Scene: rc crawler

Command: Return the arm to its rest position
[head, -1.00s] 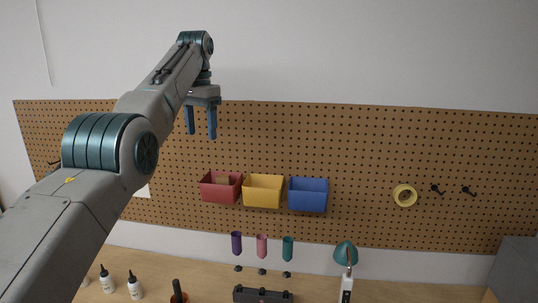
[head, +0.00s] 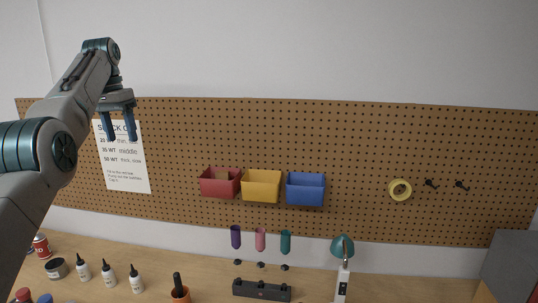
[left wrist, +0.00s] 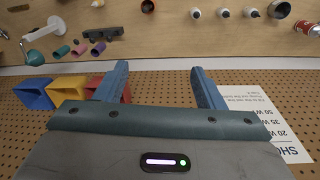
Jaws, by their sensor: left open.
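My left arm comes in from the left in the head view, raised in front of the pegboard. My left gripper (head: 120,125) has its two blue fingers apart, pointing down, with nothing between them. It overlaps the upper part of a white printed sheet (head: 125,170) on the pegboard. In the left wrist view the open fingers of the gripper (left wrist: 160,78) show with a gap between them and nothing held. My right gripper is not in view.
Red (head: 220,184), yellow (head: 261,187) and blue (head: 305,190) bins hang on the pegboard (head: 400,130), with a tape roll (head: 399,190) to their right. Several bottles (head: 108,275) and a lamp (head: 343,248) stand on the bench (head: 400,288) below. The air around the gripper is clear.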

